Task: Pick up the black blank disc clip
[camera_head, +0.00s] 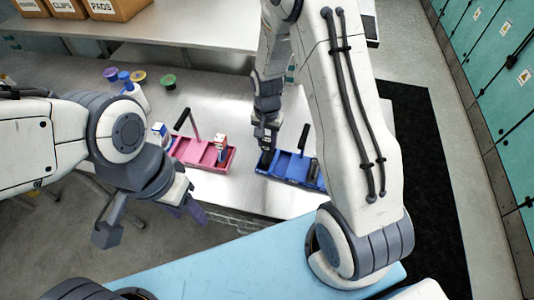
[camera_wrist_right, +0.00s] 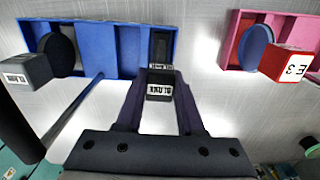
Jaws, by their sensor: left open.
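A blue tray (camera_head: 285,178) stands on the metal table and also shows at the top of the right wrist view (camera_wrist_right: 100,40). My right gripper (camera_head: 266,142) points down over its left end. In the right wrist view its dark fingers (camera_wrist_right: 161,76) lie along both sides of a black block labelled BLANK (camera_wrist_right: 160,88), part of the black blank disc clip, and look shut on it. Whether the clip is clear of its compartment cannot be told.
A pink tray (camera_head: 185,152) stands left of the blue one and holds a red-and-white E3 block (camera_wrist_right: 290,62) and a blue disc. Both trays have upright dark handles. Cardboard boxes (camera_head: 115,8) sit on the rear counter.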

